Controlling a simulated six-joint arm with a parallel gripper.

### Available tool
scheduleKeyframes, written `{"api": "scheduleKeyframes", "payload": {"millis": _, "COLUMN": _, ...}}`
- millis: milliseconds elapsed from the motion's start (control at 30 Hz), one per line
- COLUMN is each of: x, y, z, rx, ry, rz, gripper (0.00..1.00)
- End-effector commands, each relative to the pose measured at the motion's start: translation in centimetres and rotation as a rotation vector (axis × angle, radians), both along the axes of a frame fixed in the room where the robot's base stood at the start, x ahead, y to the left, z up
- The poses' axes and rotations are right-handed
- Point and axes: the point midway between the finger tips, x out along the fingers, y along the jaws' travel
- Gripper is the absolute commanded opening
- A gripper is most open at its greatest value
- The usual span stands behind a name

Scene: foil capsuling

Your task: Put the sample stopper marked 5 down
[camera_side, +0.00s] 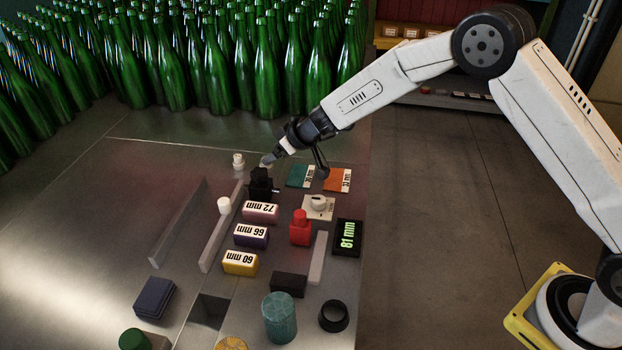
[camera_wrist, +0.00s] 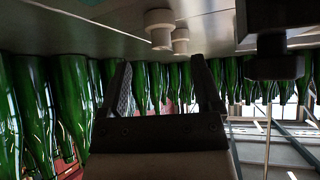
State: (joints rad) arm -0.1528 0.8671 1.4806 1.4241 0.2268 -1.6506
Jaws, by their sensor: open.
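Two white stoppers are in view. One white stopper (camera_side: 238,160) stands upright on the steel table at the far end of the rails, a little left of my gripper. The other white stopper (camera_side: 224,205) is by the long metal rail. Both also show near the top of the wrist view, the nearer one (camera_wrist: 159,28) and the one behind it (camera_wrist: 180,41). No number is legible on either, so I cannot tell which is marked 5. My gripper (camera_side: 268,160) is open, tilted low over the table; its fingers (camera_wrist: 160,62) are apart with nothing visible between them.
A black block-like device (camera_side: 262,186) stands just below my gripper. Size blocks marked 72 mm (camera_side: 261,212), 66 mm (camera_side: 251,236) and 60 mm (camera_side: 240,263) lie nearer. A red device (camera_side: 300,228) and an 81 mm display (camera_side: 347,238) are to the right. Green bottles (camera_side: 230,60) crowd the back.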

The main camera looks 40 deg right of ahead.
Motion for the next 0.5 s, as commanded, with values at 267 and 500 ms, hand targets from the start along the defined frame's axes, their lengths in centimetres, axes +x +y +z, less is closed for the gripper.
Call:
{"api": "scheduleKeyframes", "payload": {"millis": 267, "x": 1.4, "y": 0.9, "z": -1.7, "rx": -0.001, "ry": 0.002, "rz": 0.001, "gripper": 0.83}}
{"api": "scheduleKeyframes", "payload": {"millis": 500, "x": 2.6, "y": 1.6, "z": -3.0, "rx": 0.0, "ry": 0.001, "rz": 0.0, "gripper": 0.83}}
